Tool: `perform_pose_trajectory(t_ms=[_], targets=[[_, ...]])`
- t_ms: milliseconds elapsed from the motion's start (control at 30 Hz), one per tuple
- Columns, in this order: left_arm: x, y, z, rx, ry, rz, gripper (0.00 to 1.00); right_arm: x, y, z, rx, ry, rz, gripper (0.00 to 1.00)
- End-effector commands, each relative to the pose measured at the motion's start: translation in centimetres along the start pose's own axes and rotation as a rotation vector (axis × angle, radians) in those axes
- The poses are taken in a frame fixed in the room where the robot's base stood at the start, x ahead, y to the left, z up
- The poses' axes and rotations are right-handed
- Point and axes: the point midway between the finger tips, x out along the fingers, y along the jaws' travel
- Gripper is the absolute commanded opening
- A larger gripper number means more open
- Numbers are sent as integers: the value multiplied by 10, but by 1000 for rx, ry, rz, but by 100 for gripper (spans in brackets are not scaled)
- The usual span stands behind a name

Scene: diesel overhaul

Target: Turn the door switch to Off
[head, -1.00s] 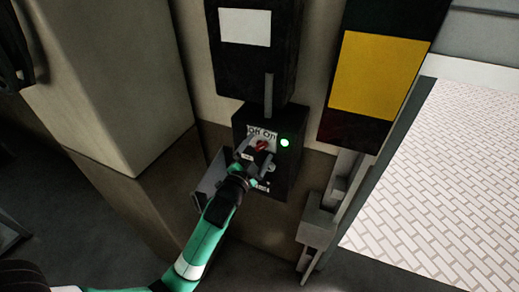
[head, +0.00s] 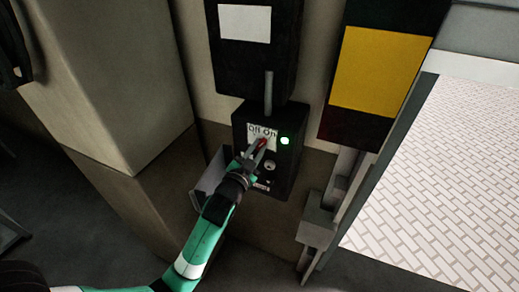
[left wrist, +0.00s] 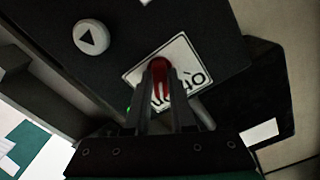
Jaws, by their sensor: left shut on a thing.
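The door switch is a small red handle (head: 262,143) on a black box (head: 293,117) on the wall. A white label (head: 254,130) above it reads Off on the left and On on the right. My left gripper (head: 258,149) reaches up from below and is shut on the red handle. In the left wrist view the red handle (left wrist: 159,67) sits between the fingers (left wrist: 160,84), in front of the white label (left wrist: 187,56). The fingers hide part of the handle, so its exact setting is hard to tell. My right gripper is not in view.
A green lamp (head: 285,141) is lit right of the switch. A round button with a triangle (left wrist: 91,37) is on the box. A larger black unit (head: 252,65) is above; a yellow panel (head: 376,68) is to the right. A beige cabinet (head: 115,80) stands left.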

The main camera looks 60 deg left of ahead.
Motion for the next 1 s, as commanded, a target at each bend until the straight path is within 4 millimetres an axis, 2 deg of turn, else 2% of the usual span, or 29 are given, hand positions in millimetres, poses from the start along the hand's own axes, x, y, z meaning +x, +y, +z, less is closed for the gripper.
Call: perform_pose_trajectory(t_ms=[33,500,633,833,867,1000], targets=[[0,2,5,-104,3,-2,2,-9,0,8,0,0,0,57],[0,-2,6,-1149,-1,-1,2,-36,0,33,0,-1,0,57],[0,-3,6,-1313,-3,-1,2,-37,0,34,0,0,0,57],[0,-3,4,-1336,-5,-1,2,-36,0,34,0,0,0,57],[0,-3,4,-1335,-4,-1,24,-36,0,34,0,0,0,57],[0,-4,4,-1334,-3,-1,49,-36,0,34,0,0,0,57]])
